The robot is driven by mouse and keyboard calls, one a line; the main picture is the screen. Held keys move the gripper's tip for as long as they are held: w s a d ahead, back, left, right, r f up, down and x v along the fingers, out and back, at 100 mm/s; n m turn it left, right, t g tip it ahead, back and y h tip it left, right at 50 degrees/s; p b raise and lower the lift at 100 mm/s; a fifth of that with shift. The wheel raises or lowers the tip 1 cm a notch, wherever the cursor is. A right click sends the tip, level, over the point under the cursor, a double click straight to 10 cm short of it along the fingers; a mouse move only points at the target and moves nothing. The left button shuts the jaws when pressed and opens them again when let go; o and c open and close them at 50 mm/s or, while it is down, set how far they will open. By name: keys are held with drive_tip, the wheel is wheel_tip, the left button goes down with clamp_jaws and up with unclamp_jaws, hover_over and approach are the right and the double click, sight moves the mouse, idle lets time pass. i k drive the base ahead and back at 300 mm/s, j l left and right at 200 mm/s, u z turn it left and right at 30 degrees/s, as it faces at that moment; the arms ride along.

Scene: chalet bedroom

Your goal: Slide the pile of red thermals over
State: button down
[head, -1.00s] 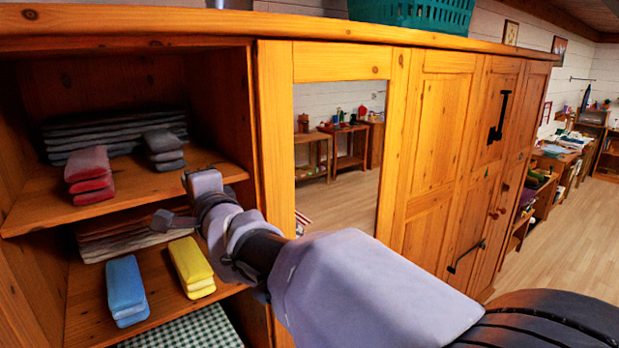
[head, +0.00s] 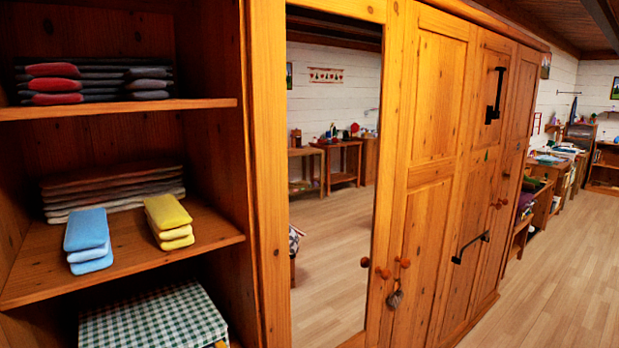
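The pile of red thermals (head: 54,84) lies on the upper shelf (head: 120,108) of the open wardrobe bay, at the left. It is a low stack of folded red pieces. A small dark grey folded stack (head: 148,84) sits to its right on the same shelf, with a gap between them. A wide flat grey pile (head: 102,75) lies behind both. The shelf is seen nearly edge-on, so its depth is hard to judge. My gripper is not in view.
The shelf below holds a blue stack (head: 88,240), a yellow stack (head: 168,221) and a wide brown-grey pile (head: 115,190). A green checked box (head: 155,322) is at the bottom. An upright post and mirror door (head: 333,180) bound the bay's right side. Open floor (head: 560,250) lies right.

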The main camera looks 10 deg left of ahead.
sight(59, 83)
drive_tip(key=u, duration=1.85)
